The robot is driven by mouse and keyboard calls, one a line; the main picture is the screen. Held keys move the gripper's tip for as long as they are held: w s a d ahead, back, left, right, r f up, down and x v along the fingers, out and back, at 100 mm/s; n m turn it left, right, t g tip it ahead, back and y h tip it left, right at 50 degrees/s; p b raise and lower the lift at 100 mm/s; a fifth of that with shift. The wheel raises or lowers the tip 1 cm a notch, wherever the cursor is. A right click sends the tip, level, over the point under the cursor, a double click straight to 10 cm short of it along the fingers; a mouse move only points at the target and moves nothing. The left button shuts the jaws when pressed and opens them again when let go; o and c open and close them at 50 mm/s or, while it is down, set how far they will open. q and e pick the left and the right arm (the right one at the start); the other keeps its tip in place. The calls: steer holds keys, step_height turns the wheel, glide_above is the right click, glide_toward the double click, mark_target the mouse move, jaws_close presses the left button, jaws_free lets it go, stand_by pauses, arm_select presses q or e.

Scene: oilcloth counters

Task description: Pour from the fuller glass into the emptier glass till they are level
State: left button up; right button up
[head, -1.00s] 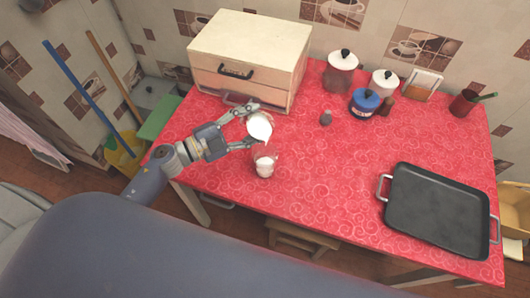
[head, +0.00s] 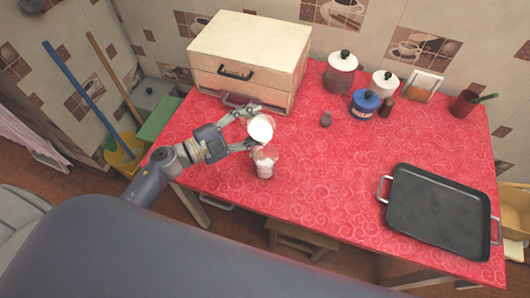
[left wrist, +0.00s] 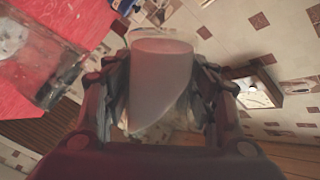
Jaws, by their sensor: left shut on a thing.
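My left gripper (head: 241,130) is shut on a glass with white liquid (head: 261,128) and holds it tilted above the red counter. The same held glass fills the middle of the left wrist view (left wrist: 160,80), between the fingers, with the white liquid's edge slanting across it. The other glass (head: 265,166) stands upright on the counter just below the held one and has white liquid in its lower part. It also shows at the left of the left wrist view (left wrist: 45,75). I cannot compare the two levels exactly. My right gripper is not in view.
A wooden drawer box (head: 246,60) stands behind my left gripper. A black tray (head: 438,212) lies at the right. The counter's middle is clear.

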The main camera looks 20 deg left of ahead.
arm_select(q)
steer(key=shift+s+d+r, duration=0.15)
stand_by(0.6)
steer(key=shift+s+d+m+b, duration=0.1)
steer(key=shift+d+m+b, duration=0.05)
steer(key=shift+m+b, duration=0.35)
stand_by(1.2)
steer(key=shift+s+d, duration=0.15)
steer(key=shift+w+a+b, duration=0.35)
steer(key=shift+b, duration=0.05)
stand_by(1.0)
stand_by(0.4)
steer(key=shift+s+d+m, duration=0.2)
steer(key=shift+m, duration=0.1)
steer(key=shift+b, duration=0.3)
